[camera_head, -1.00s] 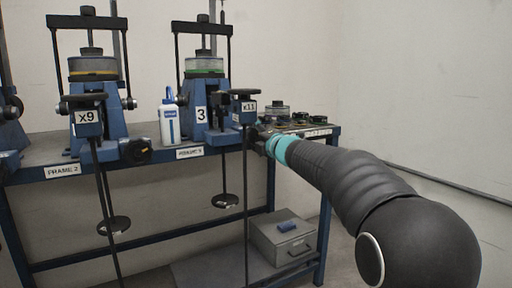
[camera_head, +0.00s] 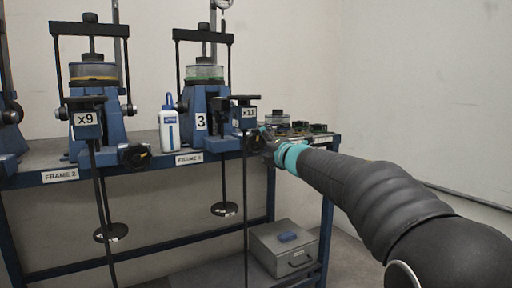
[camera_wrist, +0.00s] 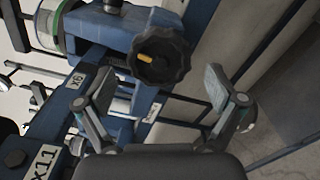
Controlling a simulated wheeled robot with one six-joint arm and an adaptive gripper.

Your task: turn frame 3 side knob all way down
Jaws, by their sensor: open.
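Frame 3 (camera_head: 201,121) is a blue lever frame with a "3" label, standing on the bench in the head view. Its side knob (camera_wrist: 161,56) is a black lobed knob with a yellow mark, seen face-on in the wrist view. In the head view the knob is mostly hidden behind my gripper. My gripper (camera_wrist: 154,95) is open and empty. Its two fingers stand apart, with the knob beyond and between them toward the upper middle of the wrist view. I see no contact with the knob. In the head view my gripper (camera_head: 268,146) is at the right side of frame 3.
A lever end labelled x11 (camera_head: 244,112) hangs close left of my gripper. A white bottle (camera_head: 169,127) stands left of frame 3. Frame 2's side knob (camera_head: 134,156) is farther left. Small parts (camera_head: 300,128) lie on the bench's right end. A grey box (camera_head: 284,247) sits below.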

